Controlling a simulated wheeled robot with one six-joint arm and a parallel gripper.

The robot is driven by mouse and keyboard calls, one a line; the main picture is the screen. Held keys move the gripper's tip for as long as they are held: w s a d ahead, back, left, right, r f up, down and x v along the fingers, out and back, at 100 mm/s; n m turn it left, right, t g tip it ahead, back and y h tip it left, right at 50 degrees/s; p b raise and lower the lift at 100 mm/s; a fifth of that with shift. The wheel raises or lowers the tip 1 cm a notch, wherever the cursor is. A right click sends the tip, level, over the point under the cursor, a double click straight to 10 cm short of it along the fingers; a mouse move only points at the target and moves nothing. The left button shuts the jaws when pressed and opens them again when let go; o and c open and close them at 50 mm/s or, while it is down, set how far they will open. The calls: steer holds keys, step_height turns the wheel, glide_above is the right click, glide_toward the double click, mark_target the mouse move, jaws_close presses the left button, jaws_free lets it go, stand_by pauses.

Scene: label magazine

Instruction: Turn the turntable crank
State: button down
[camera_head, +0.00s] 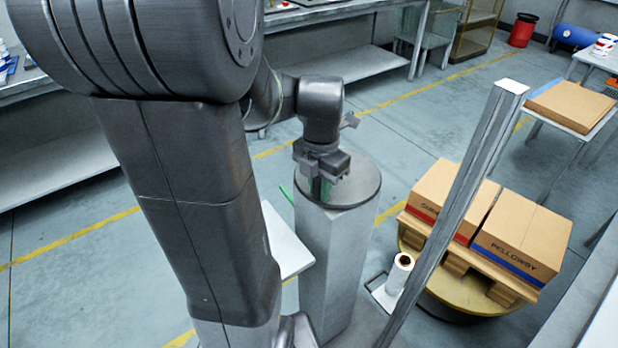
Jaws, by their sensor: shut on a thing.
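My gripper (325,190) points down over a grey pedestal (325,260) near the middle of the view. Its jaws are shut on a green crank handle (327,191), of which only a small part shows between the fingers. The handle stands over the round grey disc (360,190) on top of the pedestal. The rest of the crank is hidden by my gripper and wrist. The turntable (466,305), round and yellow, is low at the right. It bears a wooden pallet (455,268) with cardboard boxes (520,240), one marked "PELLOWBY".
A slanting metal post (450,215) stands between the pedestal and the turntable. A white roll (400,272) stands by the post. A white panel (285,243) is left of the pedestal. Benches line the back and left. A table (590,130) with a flat carton is at right.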

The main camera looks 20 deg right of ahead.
mark_target(335, 201)
steer(key=shift+s+d+r+n+p, duration=0.25)
steer(key=shift+s+d+n+p, duration=0.15)
steer(key=shift+n+p, duration=0.45)
steer(key=s+n+p, duration=0.1)
steer(key=p, duration=0.5)
steer(key=shift+d+r, duration=0.15)
steer(key=shift+d, duration=0.25)
steer(key=p, duration=0.2)
steer(key=n+p, duration=0.1)
steer(key=p, duration=0.1)
steer(key=shift+s+d, duration=0.15)
steer(key=shift+d, duration=0.2)
steer(key=shift+d+f+n+p, duration=0.2)
steer(key=shift+f+n+p, duration=0.2)
steer(key=shift+p, duration=0.95)
steer(key=c, duration=1.3)
jaws_free()
steer(key=shift+r, duration=0.15)
step_height(335, 201, up, 14)
steer(key=shift+f, duration=0.2)
